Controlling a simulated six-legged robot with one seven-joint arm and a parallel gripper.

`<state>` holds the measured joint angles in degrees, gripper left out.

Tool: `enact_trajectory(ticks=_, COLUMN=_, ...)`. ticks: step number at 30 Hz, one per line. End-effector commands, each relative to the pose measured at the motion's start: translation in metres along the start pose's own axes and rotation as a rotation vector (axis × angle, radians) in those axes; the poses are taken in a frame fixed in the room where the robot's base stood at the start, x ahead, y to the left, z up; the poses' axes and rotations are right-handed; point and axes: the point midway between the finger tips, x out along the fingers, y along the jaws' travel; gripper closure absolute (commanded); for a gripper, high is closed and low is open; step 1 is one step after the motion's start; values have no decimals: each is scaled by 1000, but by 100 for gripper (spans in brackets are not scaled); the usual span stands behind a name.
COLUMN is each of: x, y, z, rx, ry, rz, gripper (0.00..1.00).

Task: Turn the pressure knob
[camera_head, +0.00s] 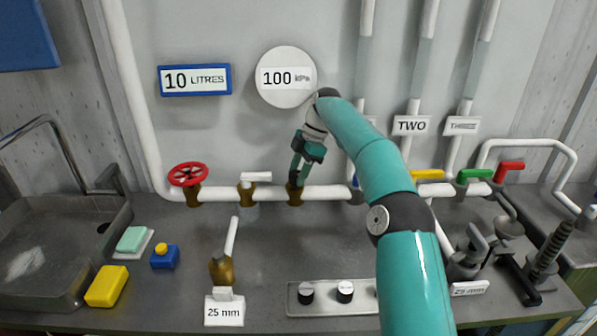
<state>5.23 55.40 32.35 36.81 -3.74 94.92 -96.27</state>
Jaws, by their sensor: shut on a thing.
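My teal arm reaches in from the lower right. My gripper (296,180) points down at the brass fitting (295,196) on the white horizontal pipe, below the round gauge (287,78) that reads 100 kPa. Its fingers are shut on the pressure knob at the top of this fitting.
A red handwheel (188,174) and a white-handled valve (256,180) stand left on the pipe. Yellow (427,174), green (475,175) and red (510,168) handles are at right. A panel with black knobs (330,308) lies in front.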

Motion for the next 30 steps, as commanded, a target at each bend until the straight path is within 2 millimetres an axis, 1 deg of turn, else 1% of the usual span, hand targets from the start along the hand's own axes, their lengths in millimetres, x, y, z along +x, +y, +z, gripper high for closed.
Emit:
enact_trajectory(ticks=12, x=0, y=0, z=2, rx=-4, ry=-3, rz=-4, gripper=80)
enact_trajectory(ticks=13, x=0, y=0, z=2, rx=-4, ry=-2, rz=-4, gripper=51)
enact_trajectory(ticks=15, x=0, y=0, z=1, rx=-4, ry=-2, rz=-4, gripper=38)
enact_trajectory(ticks=16, x=0, y=0, z=1, rx=-4, ry=-2, rz=-4, gripper=35)
enact_trajectory(ticks=25, x=-1, y=0, z=0, rx=-5, ry=-1, rz=-3, gripper=35)
enact_trajectory(ticks=30, x=-9, y=1, z=-3, rx=-5, ry=-1, rz=-1, gripper=35)
